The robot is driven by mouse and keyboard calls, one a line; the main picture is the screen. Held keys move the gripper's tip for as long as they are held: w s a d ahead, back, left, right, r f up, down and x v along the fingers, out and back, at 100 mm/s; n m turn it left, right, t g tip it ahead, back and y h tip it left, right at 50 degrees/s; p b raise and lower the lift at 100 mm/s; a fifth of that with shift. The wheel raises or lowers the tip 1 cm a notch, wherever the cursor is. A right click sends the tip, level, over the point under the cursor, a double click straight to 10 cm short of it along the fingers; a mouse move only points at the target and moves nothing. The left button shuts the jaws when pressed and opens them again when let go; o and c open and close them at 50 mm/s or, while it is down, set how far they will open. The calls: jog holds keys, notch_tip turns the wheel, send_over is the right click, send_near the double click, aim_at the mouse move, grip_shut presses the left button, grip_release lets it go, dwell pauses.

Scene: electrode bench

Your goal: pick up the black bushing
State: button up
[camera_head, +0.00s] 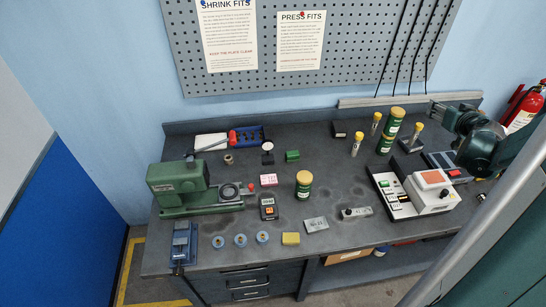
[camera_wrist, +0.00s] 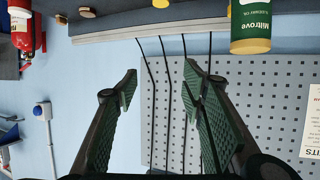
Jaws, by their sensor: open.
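I cannot pick out the black bushing with certainty. A small dark cylindrical piece (camera_head: 481,197) with a pale end lies near the right end of the bench in the head view, and it may be the bushing. A small brownish ring-like piece (camera_head: 228,159) stands at the back left. My gripper (camera_wrist: 158,88) is open and empty in the wrist view, with its fingers spread before the wall and pegboard. In the head view my gripper (camera_head: 436,106) is at the back right, above the bench and far from the brownish piece. No bushing shows in the wrist view.
Green-and-yellow tins (camera_head: 303,184) and yellow-capped vials (camera_head: 357,144) stand on the bench. A green press (camera_head: 180,187) is at left, a white-and-orange device (camera_head: 431,190) at right. Clear bench lies between many small items.

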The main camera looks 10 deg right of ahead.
notch_tip(320, 180, up, 6)
jog(key=w+a+f+n+g+y, duration=0.1)
jog(key=w+a+n+y, duration=0.2)
jog(key=w+a, duration=0.55)
jog(key=w+a+f+n+g+y, duration=0.1)
jog(key=w+a+f+n+y, duration=0.15)
jog(key=w+a, duration=0.6)
jog(key=w+a+f+n+g+y, duration=0.1)
jog(key=w+a+n+g, duration=0.15)
jog(key=a, duration=0.95)
jog(key=w+a+f+n+g+y, duration=0.1)
jog(key=a+n+g, duration=0.15)
jog(key=a, duration=1.05)
jog(key=s+a+r+n+g+h, duration=0.2)
jog(key=s+a+n, duration=0.1)
jog(key=a, duration=1.1)
jog(key=s+a+r+n+g+h, duration=0.15)
jog(key=a+n, duration=0.25)
jog(key=a, duration=1)
jog(key=s+a+r+n+g+h, duration=0.1)
jog(key=s+a+r+n+g, duration=0.2)
jog(key=a, duration=1.1)
jog(key=shift+t, duration=0.25)
jog(key=f, duration=2.5)
jog(key=shift+s+d, duration=0.1)
jog(key=shift+s, duration=0.15)
jog(key=shift+f, duration=0.1)
